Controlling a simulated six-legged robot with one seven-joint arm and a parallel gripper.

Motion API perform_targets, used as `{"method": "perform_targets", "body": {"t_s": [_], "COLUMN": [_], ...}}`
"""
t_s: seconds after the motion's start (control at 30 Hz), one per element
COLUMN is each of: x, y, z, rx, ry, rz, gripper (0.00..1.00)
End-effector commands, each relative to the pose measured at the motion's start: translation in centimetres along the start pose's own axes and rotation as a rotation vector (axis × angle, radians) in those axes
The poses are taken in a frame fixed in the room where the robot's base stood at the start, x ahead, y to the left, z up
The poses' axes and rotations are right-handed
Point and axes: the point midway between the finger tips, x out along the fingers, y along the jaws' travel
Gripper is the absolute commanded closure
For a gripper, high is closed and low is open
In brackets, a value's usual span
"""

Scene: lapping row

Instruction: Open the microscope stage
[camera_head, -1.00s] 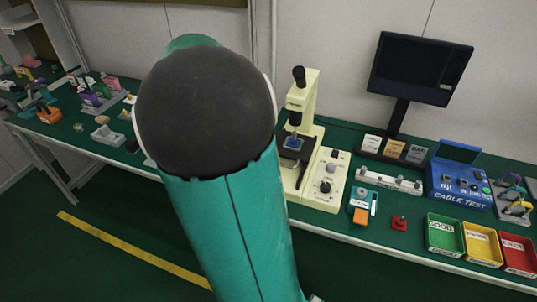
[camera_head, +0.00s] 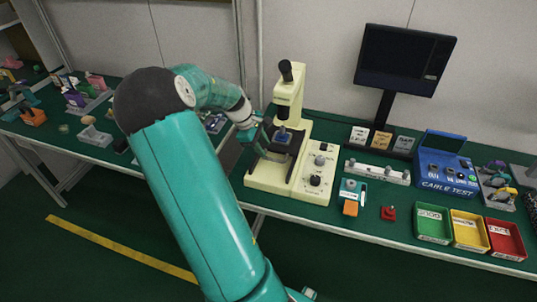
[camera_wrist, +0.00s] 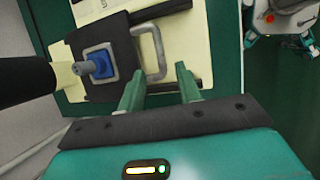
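The cream microscope (camera_head: 289,103) stands on the green bench, with a dark stage (camera_head: 282,146) under its black eyepiece. In the wrist view the dark stage (camera_wrist: 103,58) carries a blue square piece (camera_wrist: 100,63) and has a grey loop handle (camera_wrist: 153,52) on its right side. My gripper (camera_wrist: 157,80) is open, its two green fingers apart and pointing toward the handle. The handle's lower end is near the fingertips; I cannot tell whether they touch. In the head view my gripper (camera_head: 262,142) is at the left front of the stage, small and partly unclear.
A control panel with knobs (camera_head: 317,175) adjoins the microscope on the right. Further right are a grey fixture bar (camera_head: 377,172), a blue cable tester (camera_head: 446,170), and green (camera_head: 433,238), yellow (camera_head: 470,243) and red (camera_head: 505,252) bins. A monitor (camera_head: 405,58) stands behind.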

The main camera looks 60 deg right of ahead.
Motion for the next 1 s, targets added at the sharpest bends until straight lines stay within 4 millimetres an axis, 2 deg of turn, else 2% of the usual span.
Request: {"method": "perform_targets", "body": {"t_s": [0.1, 0.3, 0.63, 0.67, 0.8, 0.83, 1.0], "x": [2.4, 4.7, 5.1, 5.1, 5.1, 5.1, 5.0], "y": [-0.1, 0.0, 0.0, 0.0, 0.0, 0.0, 0.0], "z": [0.1, 0.0, 0.0, 0.0, 0.0, 0.0, 0.0], "rx": [0.001, 0.0, 0.0, 0.0, 0.0, 0.0, 0.0], "ry": [-0.003, -0.001, 0.001, 0.001, 0.001, 0.001, 0.001], "rz": [-0.003, -0.002, 0.0, 0.0, 0.0, 0.0, 0.0], "gripper": [0.66, 0.66, 0.66, 0.7, 0.97, 1.0, 1.0]}}
